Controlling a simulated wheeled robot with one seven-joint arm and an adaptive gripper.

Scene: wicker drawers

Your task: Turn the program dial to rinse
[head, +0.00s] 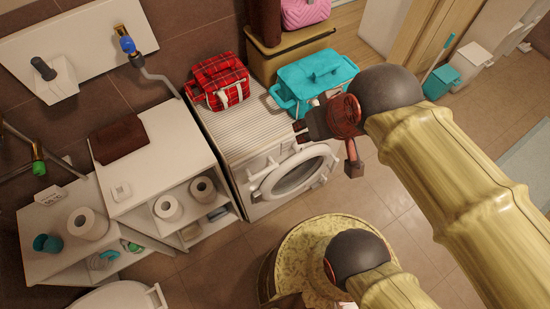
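A white washing machine (226,132) with a ribbed top stands in the middle of the head view. Its front faces down and right, with a round glass door (298,176) low on it. The control panel is a narrow strip along the top front edge. I cannot make out the program dial; it is too small or hidden by my arm. My gripper (302,131) is at the right end of the machine's top front edge, above the door. I cannot tell if it touches the panel. Its fingers are small and dark, and their opening is unclear.
A red plaid bag (218,82) and a turquoise bag (314,78) sit on top of the machine, the turquoise one close to my gripper. A white shelf unit (160,150) with toilet rolls stands left. Tiled floor (395,190) lies open in front.

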